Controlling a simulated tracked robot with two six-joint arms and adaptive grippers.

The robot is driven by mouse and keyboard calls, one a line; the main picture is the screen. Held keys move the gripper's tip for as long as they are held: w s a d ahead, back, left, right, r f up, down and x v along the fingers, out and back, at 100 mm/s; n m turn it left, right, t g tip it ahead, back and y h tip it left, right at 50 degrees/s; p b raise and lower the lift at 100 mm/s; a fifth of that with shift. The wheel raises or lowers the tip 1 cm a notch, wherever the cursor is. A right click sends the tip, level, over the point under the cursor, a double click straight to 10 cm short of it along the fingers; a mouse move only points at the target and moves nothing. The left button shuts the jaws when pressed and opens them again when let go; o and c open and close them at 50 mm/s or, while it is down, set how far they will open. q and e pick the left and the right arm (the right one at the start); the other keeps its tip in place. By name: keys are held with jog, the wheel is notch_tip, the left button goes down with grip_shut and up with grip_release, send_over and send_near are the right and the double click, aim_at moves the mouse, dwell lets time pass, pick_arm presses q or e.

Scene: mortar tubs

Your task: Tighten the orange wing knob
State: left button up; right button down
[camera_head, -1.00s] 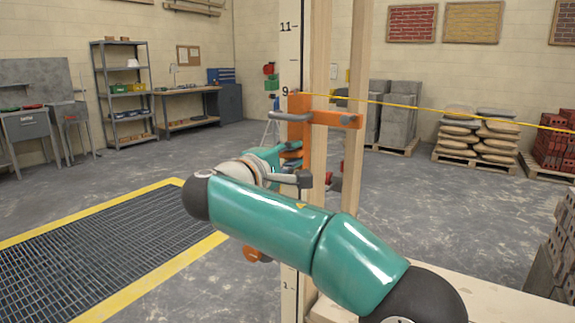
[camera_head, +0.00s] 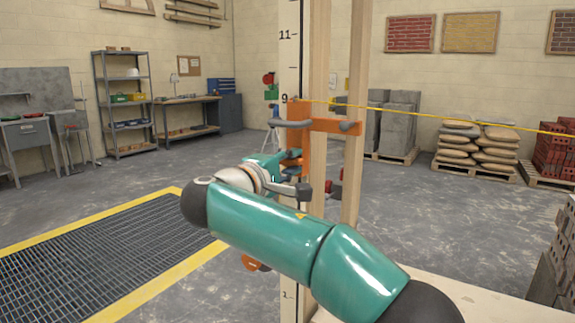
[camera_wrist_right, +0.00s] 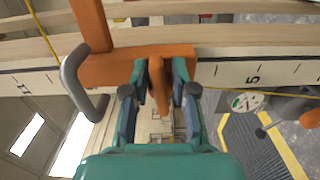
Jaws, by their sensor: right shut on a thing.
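The orange wing knob (camera_wrist_right: 157,92) sticks out of an orange clamp bracket (camera_wrist_right: 110,68) in the right wrist view. My right gripper (camera_wrist_right: 160,80) is shut on the knob, with one teal finger on each side. In the head view the bracket (camera_head: 332,124) with its grey handle (camera_head: 292,123) grips a numbered white staff (camera_head: 290,60) beside wooden posts. My right gripper (camera_head: 284,163) is just below it there, partly hidden by my wrist and the staff. The knob cannot be made out clearly there. My left gripper is not in view.
A yellow string (camera_head: 450,117) runs from the staff to the right. A floor grate (camera_head: 105,245) lies left. Bagged pallets (camera_head: 478,145) and bricks (camera_head: 553,155) stand behind. The floor between is open.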

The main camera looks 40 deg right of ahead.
jog(key=shift+s+d+f, duration=0.1)
jog(key=shift+d, duration=0.05)
dwell(0.3)
jog(key=c, duration=0.9)
grip_release()
jog(key=shift+c, duration=0.2)
jog(key=shift+s+a, duration=0.1)
jog(key=shift+a, duration=0.5)
jog(key=v, duration=1.1)
jog(key=shift+o, duration=0.3)
jog(key=shift+d, duration=0.1)
